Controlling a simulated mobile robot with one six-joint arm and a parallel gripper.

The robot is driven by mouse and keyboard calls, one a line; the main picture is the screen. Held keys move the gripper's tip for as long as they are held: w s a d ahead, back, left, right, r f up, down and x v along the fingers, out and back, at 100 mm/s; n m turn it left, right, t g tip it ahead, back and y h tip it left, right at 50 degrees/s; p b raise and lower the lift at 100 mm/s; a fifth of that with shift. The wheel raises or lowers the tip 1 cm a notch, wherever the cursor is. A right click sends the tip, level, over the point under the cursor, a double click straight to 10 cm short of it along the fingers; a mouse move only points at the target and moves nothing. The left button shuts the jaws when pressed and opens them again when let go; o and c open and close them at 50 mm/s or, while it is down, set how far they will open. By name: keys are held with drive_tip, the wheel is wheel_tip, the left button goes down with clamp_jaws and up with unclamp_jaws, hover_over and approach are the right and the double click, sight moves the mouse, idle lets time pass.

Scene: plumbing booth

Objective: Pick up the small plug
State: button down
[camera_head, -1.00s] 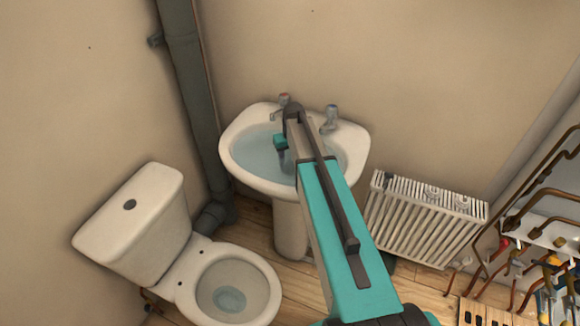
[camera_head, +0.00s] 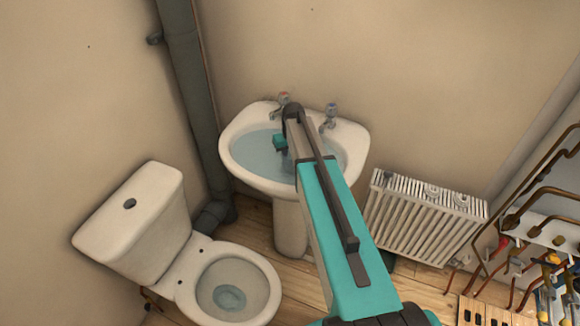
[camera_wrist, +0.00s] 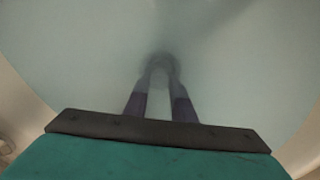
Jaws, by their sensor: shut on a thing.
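The white sink (camera_head: 232,163) holds bluish, cloudy water (camera_head: 258,155). My gripper reaches down into the water, and my arm hides part of the basin in the head view. In the wrist view my gripper (camera_wrist: 160,78) has both fingers under the water, their tips close together. The tips are shut on a small, dim, round grey thing, which looks like the small plug (camera_wrist: 160,59). Its outline is blurred by the water. The plug cannot be made out in the head view.
A white radiator (camera_head: 425,220) and copper pipes (camera_head: 545,205) are at the right.

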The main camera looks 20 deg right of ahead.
sight(290, 162)
drive_tip(key=shift+r, duration=0.15)
wheel_tip(290, 162, up, 10)
drive_tip(key=b, duration=0.2)
idle(0.7)
idle(0.5)
drive_tip(key=s+a+r, duration=1.1)
drive_tip(key=a+r, duration=0.1)
drive_tip(key=a, duration=0.3)
drive_tip(key=shift+a, duration=0.25)
